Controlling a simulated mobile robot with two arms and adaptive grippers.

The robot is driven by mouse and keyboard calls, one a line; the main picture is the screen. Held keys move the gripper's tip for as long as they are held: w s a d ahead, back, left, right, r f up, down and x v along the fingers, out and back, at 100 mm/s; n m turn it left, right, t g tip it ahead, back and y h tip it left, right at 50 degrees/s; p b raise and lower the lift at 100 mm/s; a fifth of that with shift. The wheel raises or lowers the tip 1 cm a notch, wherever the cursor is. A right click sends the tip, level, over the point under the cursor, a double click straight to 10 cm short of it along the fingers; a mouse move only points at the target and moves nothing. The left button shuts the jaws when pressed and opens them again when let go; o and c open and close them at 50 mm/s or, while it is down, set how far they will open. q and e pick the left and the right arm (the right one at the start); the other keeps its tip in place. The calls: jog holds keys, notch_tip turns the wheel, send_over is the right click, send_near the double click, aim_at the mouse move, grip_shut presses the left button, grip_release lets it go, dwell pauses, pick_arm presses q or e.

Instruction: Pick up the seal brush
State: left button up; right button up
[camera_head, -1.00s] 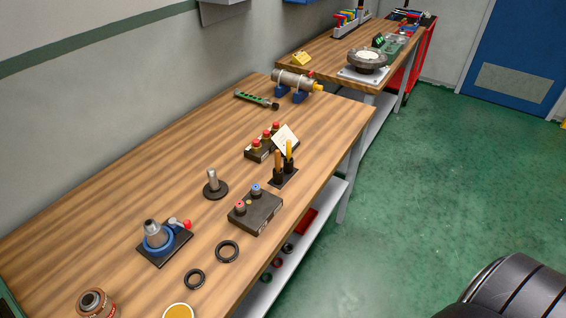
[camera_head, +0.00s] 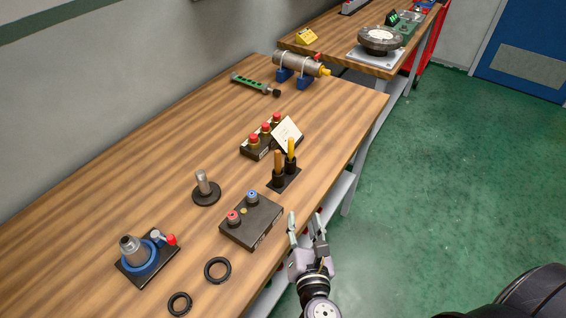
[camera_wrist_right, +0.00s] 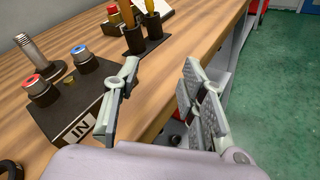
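A small black holder (camera_head: 284,180) stands near the table's right edge with two upright handled tools in it. One has an orange-brown handle (camera_head: 278,161), the other a yellow handle (camera_head: 291,149). I cannot tell which is the seal brush, as their lower ends are hidden in the holder. They also show in the right wrist view, the orange-brown handle (camera_wrist_right: 127,14) left of the yellow handle (camera_wrist_right: 151,6). My right gripper (camera_head: 306,219) is open and empty, nearer than the holder and apart from it, by the table edge. My left gripper is not in view.
A dark box with red and blue knobs (camera_head: 252,219) lies just left of my right gripper. Behind the holder are a red-capped rack (camera_head: 262,137) and a tilted white card (camera_head: 287,134). Green floor (camera_head: 430,200) lies open to the right.

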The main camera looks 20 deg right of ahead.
jog(key=a+r+n+t+y, duration=0.1)
jog(key=a+r+n+t, duration=0.15)
jog(key=r+n, duration=0.2)
jog(key=n+p, duration=0.1)
jog(key=p, duration=0.2)
send_near(278, 163)
jog(key=w, duration=0.4)
jog(key=shift+w+d+r, duration=0.35)
jog(key=shift+d+r, duration=0.05)
jog(key=w, duration=0.1)
jog(key=w+p, duration=0.1)
jog(key=w, duration=0.1)
jog(key=w+d, duration=0.1)
jog(key=w, duration=0.1)
jog(key=shift+f, duration=0.2)
jog(key=shift+w+d+f, duration=0.1)
jog(key=shift+w, duration=0.45)
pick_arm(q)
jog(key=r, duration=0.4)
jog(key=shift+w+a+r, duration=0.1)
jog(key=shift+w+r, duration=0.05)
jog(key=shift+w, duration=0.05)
pick_arm(e)
jog(key=shift+s, duration=0.1)
jog(key=shift+c, duration=0.6)
grip_shut()
